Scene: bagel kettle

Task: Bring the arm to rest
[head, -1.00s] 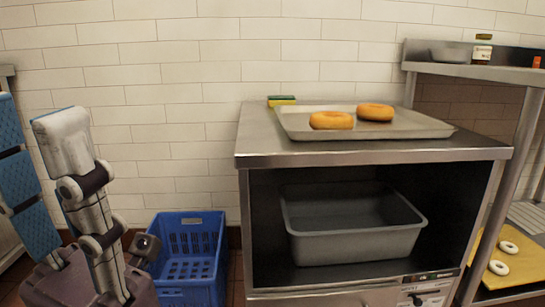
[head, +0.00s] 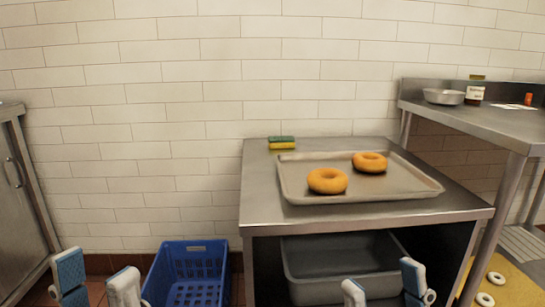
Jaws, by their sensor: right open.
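My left gripper (head: 95,278) is at the bottom left in the head view. Its two blue-and-white fingers point up, apart, with nothing between them. My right gripper (head: 383,283) is at the bottom, right of the middle, in front of the steel cabinet. Its fingers also stand apart, with nothing held. Only the finger ends of both show; both arms are out of the frame. Two bagels, one nearer (head: 327,181) and one farther (head: 369,162), lie apart on the metal tray (head: 300,194), clear of both grippers.
The tray is on a steel cabinet (head: 262,205) with a grey bin (head: 340,256) inside. A sponge (head: 281,142) is behind it. A blue crate (head: 190,274) stands on the floor. A steel table (head: 480,118) at right holds a bowl (head: 444,96) and a jar (head: 475,90).

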